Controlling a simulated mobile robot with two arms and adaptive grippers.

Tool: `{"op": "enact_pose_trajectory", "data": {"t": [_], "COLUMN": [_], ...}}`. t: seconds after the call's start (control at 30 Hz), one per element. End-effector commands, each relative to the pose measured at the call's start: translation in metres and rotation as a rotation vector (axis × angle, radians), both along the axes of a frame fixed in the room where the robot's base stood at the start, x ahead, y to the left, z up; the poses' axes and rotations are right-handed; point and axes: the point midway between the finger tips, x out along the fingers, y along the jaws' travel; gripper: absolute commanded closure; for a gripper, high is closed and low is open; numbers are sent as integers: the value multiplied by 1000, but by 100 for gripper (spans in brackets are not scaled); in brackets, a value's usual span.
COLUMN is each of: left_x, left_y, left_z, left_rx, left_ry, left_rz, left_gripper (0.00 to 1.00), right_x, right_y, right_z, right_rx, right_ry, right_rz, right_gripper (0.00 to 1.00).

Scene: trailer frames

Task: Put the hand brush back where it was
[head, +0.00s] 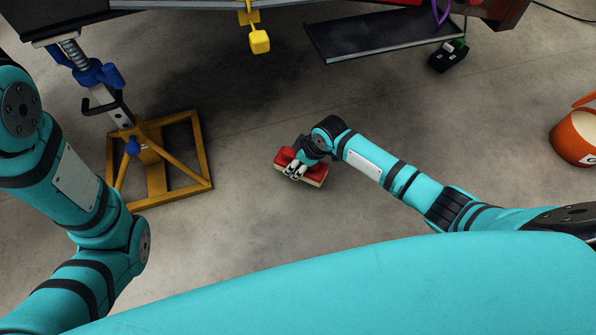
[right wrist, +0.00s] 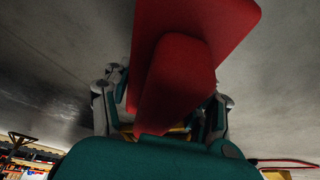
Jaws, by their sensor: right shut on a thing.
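The hand brush (head: 315,173) is a red block with a pale underside, in the middle of the head view. My right gripper (head: 295,170) is shut on it from above. The brush is at or close to the concrete floor; I cannot tell whether it touches. In the right wrist view the red brush (right wrist: 190,60) fills the upper middle, between the two fingers of my right gripper (right wrist: 165,115). My left arm comes in at the left of the head view, but its gripper is out of the picture.
A yellow jack stand (head: 183,190) with a blue-handled jack (head: 105,95) stands at the left. A dark tray (head: 375,38) hangs from the trailer at the top. A black and green item (head: 449,55) lies near it. An orange bucket (head: 575,138) stands far right. Floor around the brush is clear.

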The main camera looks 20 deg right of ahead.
Motion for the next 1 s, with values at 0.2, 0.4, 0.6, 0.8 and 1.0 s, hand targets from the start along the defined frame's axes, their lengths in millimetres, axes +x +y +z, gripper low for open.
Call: {"op": "enact_pose_trajectory", "data": {"t": [0.2, 0.4, 0.6, 0.8, 1.0], "left_x": [0, 0, 0, 0, 0], "left_y": [0, 0, 0, 0, 0], "left_z": [-40, -37, -38, -38, -38], "left_rx": [-1, 0, 0, 0, 0], "left_ry": [-1, -1, -2, -2, -2], "left_rz": [-1, 0, 0, -1, -1], "left_gripper": [62, 62, 62, 62, 62], "right_x": [-1, -1, -1, -1, -1], "right_y": [0, 0, 0, 0, 0], "right_z": [-38, -35, -38, -39, -39], "right_rx": [0, 0, 0, 0, 0], "right_ry": [0, 0, 0, 1, 1], "right_rz": [-1, -1, -1, -1, -1], "right_gripper": [69, 69, 69, 21, 19]}}
